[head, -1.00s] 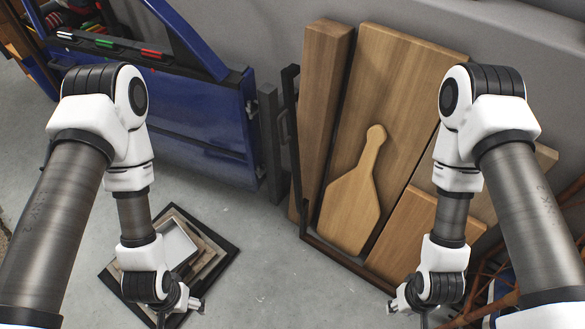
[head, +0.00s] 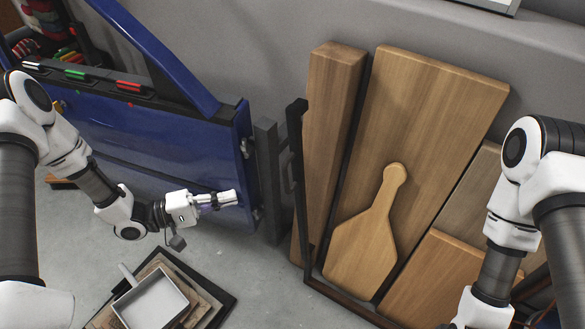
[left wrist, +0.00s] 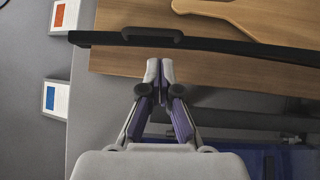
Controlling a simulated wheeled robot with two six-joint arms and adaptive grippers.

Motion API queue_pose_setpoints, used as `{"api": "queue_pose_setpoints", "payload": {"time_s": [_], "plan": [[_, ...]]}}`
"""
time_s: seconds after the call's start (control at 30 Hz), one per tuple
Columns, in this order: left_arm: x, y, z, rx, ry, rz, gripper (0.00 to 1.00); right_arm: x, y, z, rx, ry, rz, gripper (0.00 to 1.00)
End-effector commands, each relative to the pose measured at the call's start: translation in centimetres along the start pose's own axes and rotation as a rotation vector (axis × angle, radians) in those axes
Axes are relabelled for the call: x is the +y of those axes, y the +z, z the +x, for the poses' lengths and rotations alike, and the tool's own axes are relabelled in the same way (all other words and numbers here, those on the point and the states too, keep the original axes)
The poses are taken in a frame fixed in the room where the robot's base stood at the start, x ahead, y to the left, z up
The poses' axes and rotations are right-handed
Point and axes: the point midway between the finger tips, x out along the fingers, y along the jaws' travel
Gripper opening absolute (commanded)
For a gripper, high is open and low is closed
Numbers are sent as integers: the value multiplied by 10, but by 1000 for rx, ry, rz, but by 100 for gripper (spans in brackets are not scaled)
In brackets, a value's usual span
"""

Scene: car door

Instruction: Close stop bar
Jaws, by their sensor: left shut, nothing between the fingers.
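The stop bar appears to be the dark upright metal bar (head: 296,185) with a handle, beside the tall wooden boards. In the left wrist view the dark bar (left wrist: 230,44) runs across the boards, with its black handle (left wrist: 152,37) just beyond my fingertips. My left gripper (head: 234,197) is shut and empty, pointing right toward the bar, in front of the blue door's edge. It also shows in the left wrist view (left wrist: 159,70), apart from the bar in the picture. My right gripper is out of view below the frame; only the arm shows.
A blue car door (head: 160,140) stands left, next to a grey post (head: 268,185). Wooden boards (head: 425,110) and a paddle-shaped board (head: 365,245) lean at the wall. Stacked frames (head: 215,300) lie on the floor below my left gripper. Some floor is clear between.

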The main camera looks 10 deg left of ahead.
Motion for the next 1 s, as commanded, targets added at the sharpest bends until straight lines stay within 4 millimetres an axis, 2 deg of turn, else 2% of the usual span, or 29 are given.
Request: {"api": "queue_pose_setpoints", "payload": {"time_s": [0.03, 0.1, 0.17, 0.27, 0.37, 0.77, 0.9, 1.0], "plan": [[-8, -14, -14, 40, 27, 23, 0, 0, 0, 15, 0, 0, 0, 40], [-6, -26, -27, 89, 52, 31, 0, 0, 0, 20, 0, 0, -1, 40], [-5, -30, -31, 108, 65, 35, 0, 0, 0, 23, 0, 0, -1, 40], [-2, -30, -24, 102, 63, 38, 0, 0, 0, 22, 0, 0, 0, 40], [-2, -30, -10, 99, 61, 38, 0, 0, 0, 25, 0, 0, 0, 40], [3, -38, 75, 98, 58, 39, 0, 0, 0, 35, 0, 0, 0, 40], [5, -21, 92, 101, 58, 35, 0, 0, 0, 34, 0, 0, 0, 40], [5, -16, 99, 102, 59, 37, 0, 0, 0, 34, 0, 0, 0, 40]]}}
